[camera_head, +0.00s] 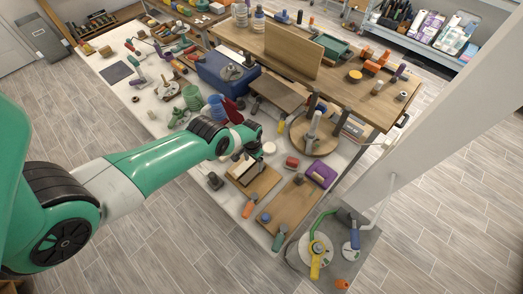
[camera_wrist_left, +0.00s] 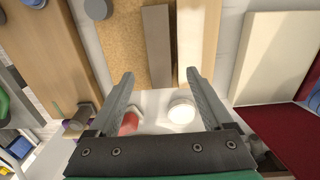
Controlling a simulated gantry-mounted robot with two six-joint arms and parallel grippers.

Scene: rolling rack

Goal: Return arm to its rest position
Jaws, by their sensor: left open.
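My left arm reaches in green and white from the left in the head view, out over the lower shelf of the rack (camera_head: 213,204). My left gripper (camera_head: 246,166) is small there and partly hidden by its wrist. In the left wrist view the left gripper (camera_wrist_left: 162,78) is open, with two grey fingers spread apart and nothing between their tips. Beyond the tips lies a board (camera_wrist_left: 118,35) with a grey strip and a pale strip. A white round piece (camera_wrist_left: 181,112) and a red piece (camera_wrist_left: 129,122) show between the fingers, nearer the palm. My right gripper is not in view.
A wooden upper shelf (camera_head: 340,92) crowded with tools stands behind the gripper. A blue box (camera_head: 226,72) and several tools lie on the left. A grey cart (camera_head: 345,270) with a yellow-handled tool stands at lower right. The floor (camera_head: 165,245) at lower left is clear.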

